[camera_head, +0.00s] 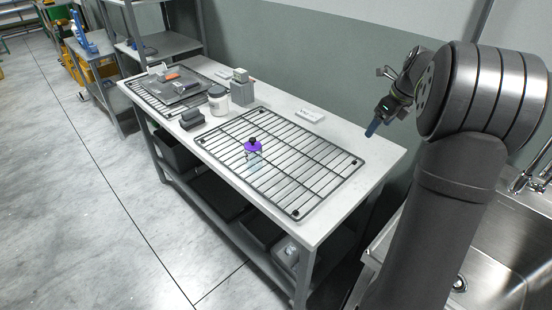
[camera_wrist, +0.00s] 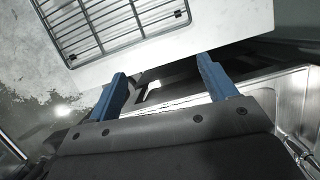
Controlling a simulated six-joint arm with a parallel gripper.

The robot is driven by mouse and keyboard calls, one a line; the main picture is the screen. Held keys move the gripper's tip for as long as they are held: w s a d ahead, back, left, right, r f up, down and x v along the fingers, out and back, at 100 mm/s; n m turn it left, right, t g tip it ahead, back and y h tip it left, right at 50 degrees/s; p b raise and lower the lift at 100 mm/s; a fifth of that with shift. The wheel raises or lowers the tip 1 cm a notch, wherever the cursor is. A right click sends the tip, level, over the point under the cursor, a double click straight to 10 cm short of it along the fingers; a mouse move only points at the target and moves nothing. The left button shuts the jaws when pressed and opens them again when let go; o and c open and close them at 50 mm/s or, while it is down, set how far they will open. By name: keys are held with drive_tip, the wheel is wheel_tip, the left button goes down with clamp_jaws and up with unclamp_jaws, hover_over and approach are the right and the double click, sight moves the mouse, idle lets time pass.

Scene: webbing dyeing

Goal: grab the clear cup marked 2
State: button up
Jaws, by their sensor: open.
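A small clear vessel (camera_head: 255,161) with a purple top or content (camera_head: 253,147) and a dark knob stands on the wire rack (camera_head: 297,213) in the head view. It may be the clear cup, but no mark 2 is readable at this size. My gripper (camera_head: 373,129) is raised above the right end of the table, well apart from the vessel. In the wrist view my gripper (camera_wrist: 162,72) has its two blue fingers spread wide with nothing between them. The vessel does not show in the wrist view.
The rack lies on a white table (camera_head: 318,228). Left of it are a white jar (camera_head: 218,100), a grey block (camera_head: 242,90), a dark block (camera_head: 192,119) and a tray (camera_head: 182,90). A steel sink (camera_head: 500,245) is at the right. The rack around the vessel looks clear.

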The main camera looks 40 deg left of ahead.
drive_tip(key=s+a, duration=1)
drive_tip(key=a, duration=0.4)
drive_tip(key=y, duration=0.1)
approach(253, 145)
drive_tip(key=x, duration=0.6)
drive_tip(key=shift+w+f, duration=0.25)
drive_tip(key=shift+f, duration=0.1)
drive_tip(key=shift+x, duration=3.15)
drive_tip(key=shift+s+a+r, duration=0.1)
drive_tip(key=shift+a, duration=0.05)
drive_tip(key=c, duration=1.2)
drive_tip(key=shift+r, duration=0.1)
